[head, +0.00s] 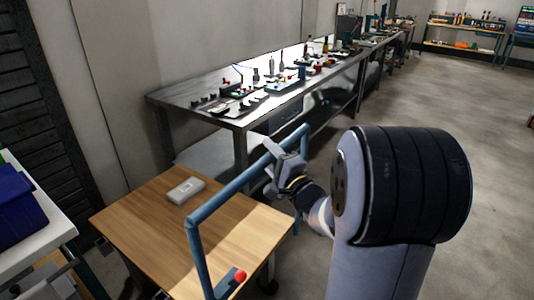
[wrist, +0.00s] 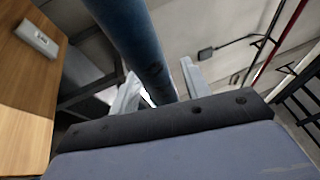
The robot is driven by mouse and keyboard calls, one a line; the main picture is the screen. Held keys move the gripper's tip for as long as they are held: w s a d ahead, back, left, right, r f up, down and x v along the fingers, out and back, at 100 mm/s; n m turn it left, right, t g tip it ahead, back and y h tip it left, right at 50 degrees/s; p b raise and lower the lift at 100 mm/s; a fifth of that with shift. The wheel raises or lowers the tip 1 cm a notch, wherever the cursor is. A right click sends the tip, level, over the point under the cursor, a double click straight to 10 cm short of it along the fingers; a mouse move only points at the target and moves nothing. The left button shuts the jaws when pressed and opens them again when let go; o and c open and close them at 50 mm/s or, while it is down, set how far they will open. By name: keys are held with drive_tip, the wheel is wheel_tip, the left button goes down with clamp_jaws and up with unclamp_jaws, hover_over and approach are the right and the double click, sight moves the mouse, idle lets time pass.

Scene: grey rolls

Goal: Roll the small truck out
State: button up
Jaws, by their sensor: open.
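The small truck (head: 150,225) has a flat wooden deck and a blue tubular push handle (head: 225,189) along its right side in the head view. My gripper (head: 275,153) is at the handle's top bar, towards its far end. In the wrist view the blue bar (wrist: 133,38) runs between the two pale fingers of my gripper (wrist: 160,88). The fingers are open and stand on either side of the bar; whether they touch it is unclear. The wheels are mostly hidden under the deck.
A small pale box (head: 186,190) lies on the deck, and a red knob (head: 240,276) sits near the handle's foot. A long metal workbench (head: 220,108) with tools stands behind. A white-topped table with a blue bin (head: 15,207) is close on the left. Open floor (head: 460,110) lies right.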

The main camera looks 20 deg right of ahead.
drive_tip(key=v, duration=0.9)
drive_tip(key=shift+s, duration=0.25)
drive_tip(key=shift+f, duration=0.1)
drive_tip(key=x, duration=1.1)
drive_tip(key=shift+w+a, duration=0.25)
drive_tip(key=shift+w, duration=0.05)
